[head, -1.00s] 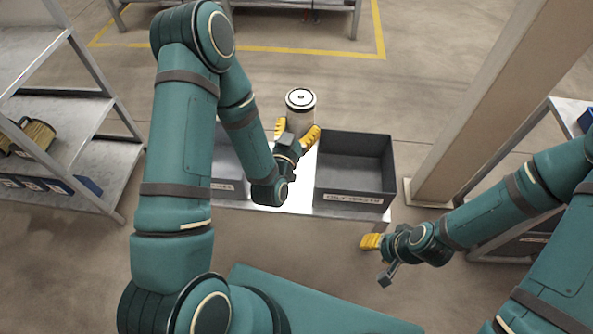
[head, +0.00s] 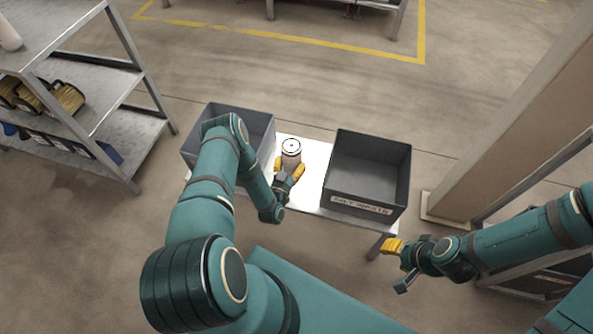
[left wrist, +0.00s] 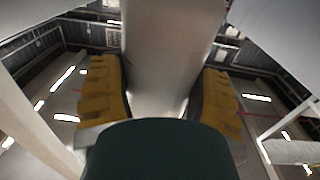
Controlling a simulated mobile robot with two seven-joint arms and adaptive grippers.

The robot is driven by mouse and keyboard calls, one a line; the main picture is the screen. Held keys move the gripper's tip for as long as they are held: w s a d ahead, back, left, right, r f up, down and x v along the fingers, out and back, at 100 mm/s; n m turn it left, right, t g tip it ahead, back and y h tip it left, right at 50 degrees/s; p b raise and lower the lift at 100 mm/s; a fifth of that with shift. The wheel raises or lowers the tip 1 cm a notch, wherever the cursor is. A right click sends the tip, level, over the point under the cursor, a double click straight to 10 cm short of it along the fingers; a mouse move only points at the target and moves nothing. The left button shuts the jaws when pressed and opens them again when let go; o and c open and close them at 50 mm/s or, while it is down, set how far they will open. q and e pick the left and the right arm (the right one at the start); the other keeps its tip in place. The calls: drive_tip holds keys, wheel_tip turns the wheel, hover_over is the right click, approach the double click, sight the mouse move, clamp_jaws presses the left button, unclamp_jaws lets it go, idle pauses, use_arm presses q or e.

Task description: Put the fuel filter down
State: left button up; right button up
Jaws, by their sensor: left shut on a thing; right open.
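The fuel filter (head: 291,148), a pale cylinder with a white top and dark ring, is upright between the two bins over the white table (head: 312,160). My left gripper (head: 290,168) is shut on it, with yellow fingers on both sides. In the left wrist view the filter (left wrist: 165,50) stands between the two yellow fingers of my left gripper (left wrist: 163,95). Whether its base touches the table is hidden. My right gripper (head: 393,246) is open and empty, right of the table's front edge and apart from the filter.
A dark grey bin (head: 343,185) with a label stands on the table's right side. Another grey bin (head: 262,128) stands on the left, partly behind my left arm. A metal shelf (head: 115,95) is at the left and a beige pillar (head: 500,140) at the right.

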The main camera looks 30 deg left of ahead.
use_arm(q)
drive_tip(key=f, duration=0.2)
drive_tip(key=f+b, duration=0.1)
drive_tip(key=f, duration=0.1)
drive_tip(key=f+b, duration=0.1)
drive_tip(key=f, duration=0.1)
drive_tip(key=shift+s+a+f, duration=0.2)
drive_tip(key=shift+s+f, duration=0.1)
drive_tip(key=shift+f, duration=0.05)
drive_tip(key=shift+f+b, duration=1)
drive_tip(key=shift+f, duration=1.4)
drive_tip(key=shift+r, duration=0.1)
drive_tip(key=o, duration=1.3)
